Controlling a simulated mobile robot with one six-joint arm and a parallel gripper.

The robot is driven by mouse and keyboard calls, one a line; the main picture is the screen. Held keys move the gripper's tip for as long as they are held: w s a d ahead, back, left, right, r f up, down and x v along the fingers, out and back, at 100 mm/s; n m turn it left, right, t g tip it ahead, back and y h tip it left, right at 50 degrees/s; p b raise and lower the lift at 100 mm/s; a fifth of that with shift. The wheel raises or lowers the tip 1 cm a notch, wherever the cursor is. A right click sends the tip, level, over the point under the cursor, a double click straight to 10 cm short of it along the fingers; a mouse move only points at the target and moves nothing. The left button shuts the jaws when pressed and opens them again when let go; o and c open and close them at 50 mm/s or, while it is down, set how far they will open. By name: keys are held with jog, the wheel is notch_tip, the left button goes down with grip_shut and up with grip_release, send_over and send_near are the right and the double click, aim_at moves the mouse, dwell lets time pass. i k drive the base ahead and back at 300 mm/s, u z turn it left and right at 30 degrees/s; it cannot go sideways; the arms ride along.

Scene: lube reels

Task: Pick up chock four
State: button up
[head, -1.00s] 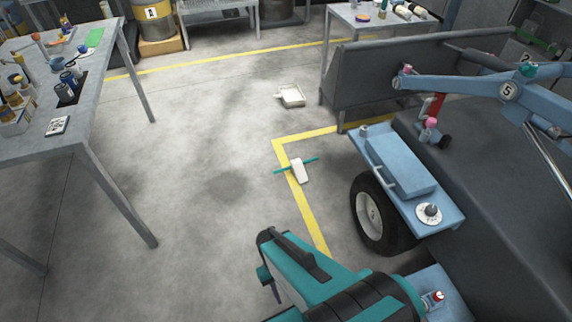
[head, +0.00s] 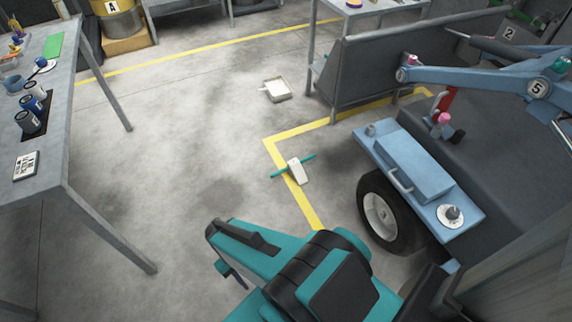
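A white wedge-like block (head: 298,171) with a thin teal bar across it lies on the floor at the corner of the yellow line, left of the trailer's wheel (head: 380,215). It looks like a chock, but I can read no number on it. My teal arm reaches in from the bottom, nearer to me than the block. What seems to be part of my gripper (head: 234,274) shows below the arm's far end, mostly hidden by it. I cannot make out its fingers. It is apart from the block.
A grey table (head: 50,195) with cans stands at the left. A pale tray (head: 277,95) lies on the floor further back. The floor left of the block is clear.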

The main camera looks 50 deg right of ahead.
aim_at(294, 166)
jog(key=i, duration=1.1)
jog(key=z, duration=0.1)
